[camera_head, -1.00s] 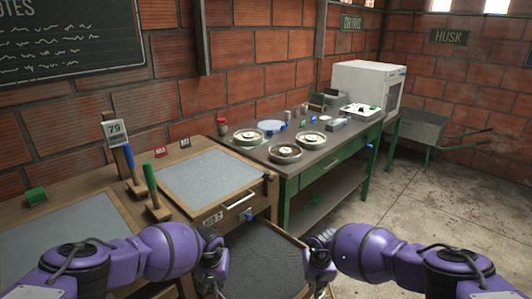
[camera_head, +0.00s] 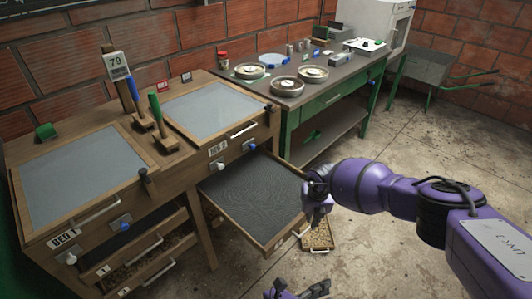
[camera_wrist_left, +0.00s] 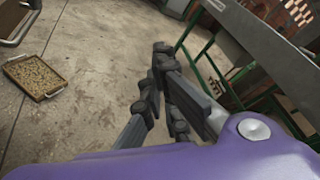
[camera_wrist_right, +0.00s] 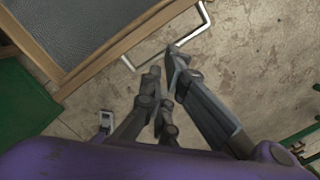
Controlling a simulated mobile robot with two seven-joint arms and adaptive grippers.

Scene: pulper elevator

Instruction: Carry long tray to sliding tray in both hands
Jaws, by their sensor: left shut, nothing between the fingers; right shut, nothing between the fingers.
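A shallow wooden tray of pale beans (camera_head: 318,238) lies on the floor, partly behind the pulled-out tray; it looks like the long tray. The left wrist view shows this bean tray (camera_wrist_left: 36,76) with a handle at each end. A dark-bottomed, wood-framed tray (camera_head: 250,195), apparently the sliding tray, is pulled out under bed 2; its corner and metal handle show in the right wrist view (camera_wrist_right: 95,30). My right gripper (camera_head: 316,217) is shut and empty near that tray's front right corner. My left gripper (camera_head: 296,290) is shut and empty, low at the bottom edge.
The wooden bench (camera_head: 100,165) has two grey beds, with drawers below bed 1. A green table (camera_head: 330,100) carries round pans and small items. A wheelbarrow (camera_head: 440,70) stands behind.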

